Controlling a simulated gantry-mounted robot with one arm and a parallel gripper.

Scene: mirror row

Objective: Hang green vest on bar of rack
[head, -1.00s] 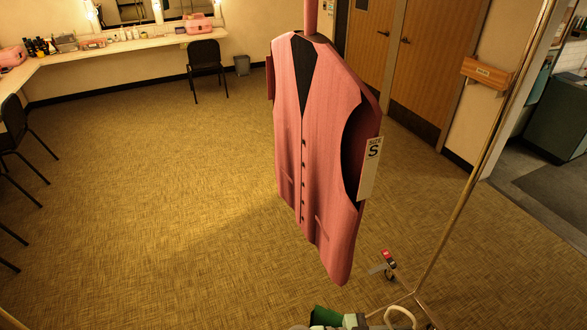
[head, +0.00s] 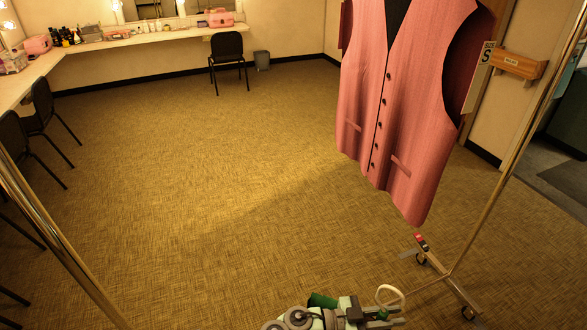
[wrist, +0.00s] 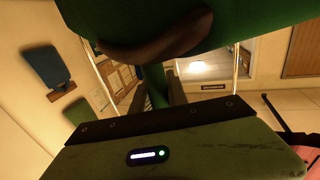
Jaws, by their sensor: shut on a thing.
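My gripper (head: 378,315) is at the bottom edge of the head view. In the wrist view my gripper (wrist: 157,92) is shut on the narrow green stem of the green vest (wrist: 230,20), at the hanger's neck. Only the vest's green shoulder with a dark brown underside shows across the top there; its body is out of view. The rack shows in the head view as a brass post on the left (head: 55,235) and a thinner one on the right (head: 515,155). Its top bar is not in the head view.
A pink vest (head: 400,110) with an S tag hangs at the right in the head view. A wheeled rack foot (head: 450,278) stands below it. A counter (head: 140,35) and black chairs (head: 228,50) are far back. The carpet between is clear.

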